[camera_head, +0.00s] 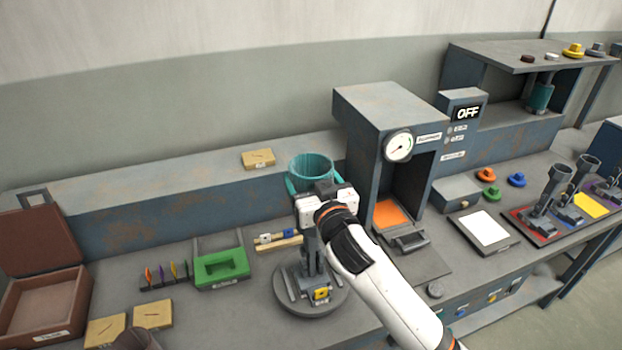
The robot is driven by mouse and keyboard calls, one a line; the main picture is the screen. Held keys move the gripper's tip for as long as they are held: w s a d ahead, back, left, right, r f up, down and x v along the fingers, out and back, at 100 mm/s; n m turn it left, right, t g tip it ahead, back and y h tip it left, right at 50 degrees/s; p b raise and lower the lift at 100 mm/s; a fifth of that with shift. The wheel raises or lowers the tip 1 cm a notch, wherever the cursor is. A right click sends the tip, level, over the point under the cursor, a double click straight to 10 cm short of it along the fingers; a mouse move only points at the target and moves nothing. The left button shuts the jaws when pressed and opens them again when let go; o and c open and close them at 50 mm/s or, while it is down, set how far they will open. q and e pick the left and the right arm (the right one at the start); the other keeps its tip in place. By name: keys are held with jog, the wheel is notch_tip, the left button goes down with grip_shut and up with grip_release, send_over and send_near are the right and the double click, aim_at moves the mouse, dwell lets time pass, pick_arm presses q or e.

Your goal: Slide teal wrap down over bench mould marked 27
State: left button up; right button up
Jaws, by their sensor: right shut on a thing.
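The teal wrap (312,169) is an open-topped ring with a rim. My right gripper (318,190) is shut on it from the near side and covers its lower front. The wrap is held high at the upper part of a grey bench mould (309,258), which stands upright on a round grey base (292,302) with a small yellow tag (321,295). The mark on the tag is too small to read. The gripper hides the mould's top, so I cannot tell whether the wrap is around it or above it. My left gripper is not in view.
A press-like cabinet (373,103) with a gauge stands close right of the wrap. An OFF display (468,113) is beyond it. A green tray (221,267) and a brown open box (44,310) are left. More grey moulds (540,203) stand at right.

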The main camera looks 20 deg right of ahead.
aim_at(314, 263)
jog(key=shift+w+f+b, duration=0.1)
jog(key=shift+f+b, duration=0.2)
jog(key=shift+f, duration=0.4)
notch_tip(314, 263, down, 2)
jog(key=shift+f+b, duration=0.25)
jog(key=shift+b, duration=0.9)
notch_tip(314, 263, down, 4)
jog(key=b, duration=0.3)
pick_arm(q)
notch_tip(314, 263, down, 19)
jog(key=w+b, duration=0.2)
jog(key=b, duration=1)
jog(key=shift+b, duration=0.35)
pick_arm(e)
jog(key=shift+f, duration=8.45)
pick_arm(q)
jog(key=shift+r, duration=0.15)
